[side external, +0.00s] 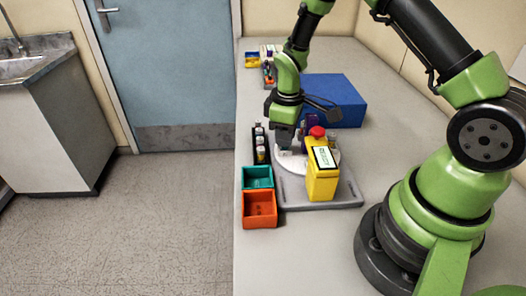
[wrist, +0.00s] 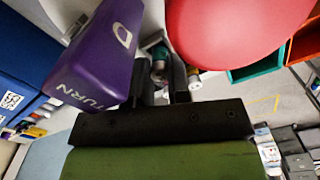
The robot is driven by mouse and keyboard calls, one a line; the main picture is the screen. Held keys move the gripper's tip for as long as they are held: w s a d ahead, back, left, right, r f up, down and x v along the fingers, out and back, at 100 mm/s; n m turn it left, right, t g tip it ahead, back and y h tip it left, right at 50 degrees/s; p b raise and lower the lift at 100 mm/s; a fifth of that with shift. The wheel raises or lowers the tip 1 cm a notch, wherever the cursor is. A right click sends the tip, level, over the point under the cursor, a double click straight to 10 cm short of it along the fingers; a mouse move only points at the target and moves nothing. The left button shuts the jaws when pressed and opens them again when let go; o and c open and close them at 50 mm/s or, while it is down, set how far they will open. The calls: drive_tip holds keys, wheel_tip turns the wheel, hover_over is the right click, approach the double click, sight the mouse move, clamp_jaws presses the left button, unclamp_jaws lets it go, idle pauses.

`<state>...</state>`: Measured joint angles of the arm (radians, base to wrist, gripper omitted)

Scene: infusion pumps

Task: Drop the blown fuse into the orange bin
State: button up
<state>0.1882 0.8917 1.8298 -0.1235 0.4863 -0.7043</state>
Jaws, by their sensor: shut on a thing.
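My gripper (side external: 283,145) points down over the grey base, behind the yellow device. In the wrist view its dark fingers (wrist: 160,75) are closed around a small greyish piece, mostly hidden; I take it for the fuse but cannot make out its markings. The orange bin (side external: 260,207) stands at the front left of the table, apart from my gripper. It also shows at the right edge of the wrist view (wrist: 304,43). Its visible inside looks empty in the side view.
A teal bin (side external: 257,178) adjoins the orange one. A black rack of vials (side external: 260,145) stands behind it. The yellow device (side external: 321,182) with a red knob (side external: 317,132) rises beside my gripper, and a purple lever (wrist: 100,50) is close. A blue box (side external: 335,98) is behind.

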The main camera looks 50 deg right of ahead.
drive_tip(key=shift+r, duration=0.1)
drive_tip(key=shift+r, duration=3.4)
drive_tip(key=s+a+r, duration=0.2)
drive_tip(key=s+a, duration=0.1)
drive_tip(key=a, duration=0.4)
drive_tip(key=s+a+r, duration=0.2)
drive_tip(key=s+a, duration=0.1)
drive_tip(key=a, duration=0.4)
drive_tip(key=shift+a+f, duration=0.1)
drive_tip(key=shift+f, duration=2.75)
drive_tip(key=o, duration=0.8)
